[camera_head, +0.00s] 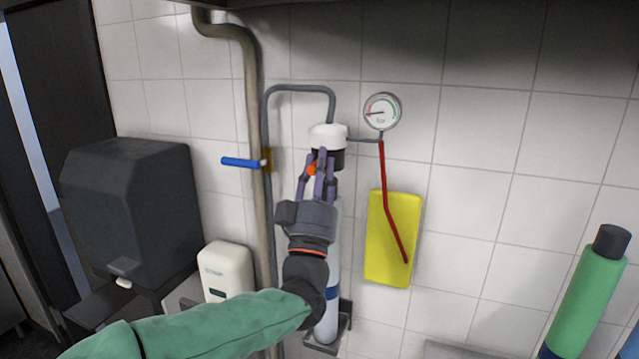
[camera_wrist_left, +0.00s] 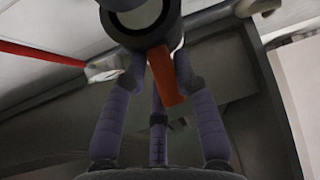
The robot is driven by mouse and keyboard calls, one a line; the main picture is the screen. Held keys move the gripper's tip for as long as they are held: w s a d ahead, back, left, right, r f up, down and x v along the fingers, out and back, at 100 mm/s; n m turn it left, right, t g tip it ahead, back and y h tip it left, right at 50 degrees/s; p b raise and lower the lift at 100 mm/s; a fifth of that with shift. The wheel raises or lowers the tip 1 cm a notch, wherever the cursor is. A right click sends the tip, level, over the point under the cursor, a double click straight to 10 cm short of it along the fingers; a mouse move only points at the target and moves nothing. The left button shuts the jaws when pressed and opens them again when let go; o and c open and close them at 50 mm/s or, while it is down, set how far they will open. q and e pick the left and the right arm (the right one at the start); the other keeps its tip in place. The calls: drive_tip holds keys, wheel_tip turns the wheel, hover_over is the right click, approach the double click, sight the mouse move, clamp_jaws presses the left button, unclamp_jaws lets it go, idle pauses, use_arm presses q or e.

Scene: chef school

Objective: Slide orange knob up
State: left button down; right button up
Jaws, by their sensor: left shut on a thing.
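The orange knob (camera_head: 312,169) shows as a small patch between my left gripper's fingers, just below the white and black cap (camera_head: 328,137) of a wall-mounted cylinder. In the left wrist view the knob (camera_wrist_left: 165,76) is a flat orange tab hanging from the dark round fitting (camera_wrist_left: 140,22). My left gripper (camera_head: 320,165) reaches up to it, and its purple fingers (camera_wrist_left: 158,75) stand on both sides of the tab, shut on it. The fingers hide most of the knob in the head view. My right gripper is not in view.
A pressure gauge (camera_head: 382,111) with a red rod (camera_head: 384,175) hangs right of the cylinder, over a yellow panel (camera_head: 378,270). A blue lever (camera_head: 241,162) sticks out left from the pipe (camera_head: 250,90). A soap dispenser (camera_head: 229,268) and green bottle (camera_head: 586,295) stand lower.

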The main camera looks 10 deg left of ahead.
use_arm(q)
drive_tip(key=shift+s+a+r, duration=0.15)
drive_tip(key=shift+r, duration=0.3)
drive_tip(key=c, duration=1.2)
unclamp_jaws()
drive_tip(key=shift+o, duration=1.3)
drive_tip(key=shift+f, duration=0.15)
drive_tip(key=shift+s+f, duration=0.15)
drive_tip(key=shift+f, duration=0.2)
drive_tip(key=v, duration=1.1)
drive_tip(key=shift+s, duration=0.1)
